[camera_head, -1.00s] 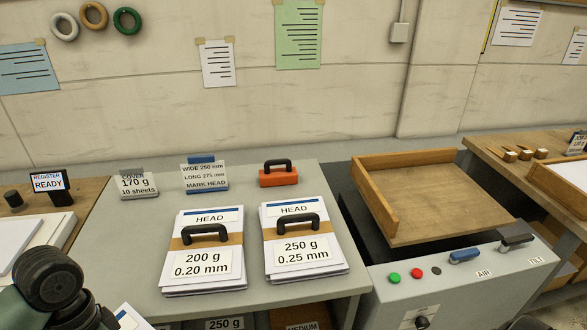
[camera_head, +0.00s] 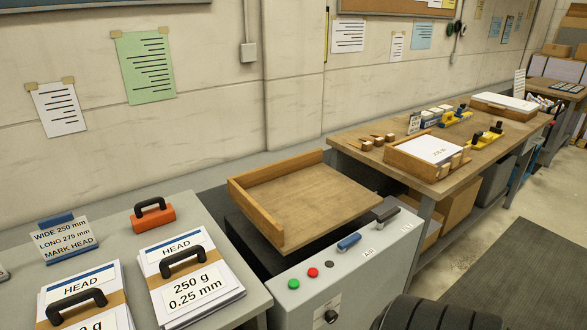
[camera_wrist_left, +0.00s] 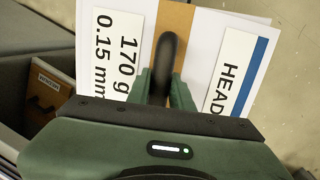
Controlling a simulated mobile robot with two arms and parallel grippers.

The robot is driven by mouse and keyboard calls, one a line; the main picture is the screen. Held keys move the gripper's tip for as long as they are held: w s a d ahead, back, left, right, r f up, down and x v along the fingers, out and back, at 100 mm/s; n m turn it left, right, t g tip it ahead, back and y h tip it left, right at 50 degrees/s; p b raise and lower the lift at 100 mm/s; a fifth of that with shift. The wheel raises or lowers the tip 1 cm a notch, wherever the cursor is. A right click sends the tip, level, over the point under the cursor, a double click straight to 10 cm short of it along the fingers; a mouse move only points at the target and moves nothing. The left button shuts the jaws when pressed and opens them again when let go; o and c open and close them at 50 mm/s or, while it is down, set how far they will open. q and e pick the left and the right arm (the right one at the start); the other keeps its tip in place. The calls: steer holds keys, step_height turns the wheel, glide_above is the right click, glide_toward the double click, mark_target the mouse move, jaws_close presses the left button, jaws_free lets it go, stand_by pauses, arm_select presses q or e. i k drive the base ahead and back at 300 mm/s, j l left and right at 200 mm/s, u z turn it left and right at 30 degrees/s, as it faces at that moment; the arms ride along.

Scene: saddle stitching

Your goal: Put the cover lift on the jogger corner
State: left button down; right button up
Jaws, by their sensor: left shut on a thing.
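The cover lift, a white paper stack with a brown band and labels reading HEAD and 170 g 0.15 mm (camera_wrist_left: 113,60), fills the upper part of the left wrist view. My left gripper (camera_wrist_left: 162,85) is shut on its black handle (camera_wrist_left: 167,50). Neither the gripper nor this stack shows in the head view. The jogger is a wooden tray (camera_head: 315,200) with raised walls along its left and back sides, meeting at a corner (camera_head: 232,182). Its board is bare. My right gripper is not in view.
A grey table at left holds the 250 g stack (camera_head: 190,285), another banded stack (camera_head: 85,300), an orange handled block (camera_head: 153,217) and a sign (camera_head: 65,240). The jogger's control box (camera_head: 345,275) stands in front of the tray. A wooden bench (camera_head: 400,190) lies to the right.

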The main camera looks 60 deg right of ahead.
mark_target(280, 203)
steer(key=k+l+z, duration=0.1)
steer(key=l+z, duration=0.85)
steer(key=l, duration=0.2)
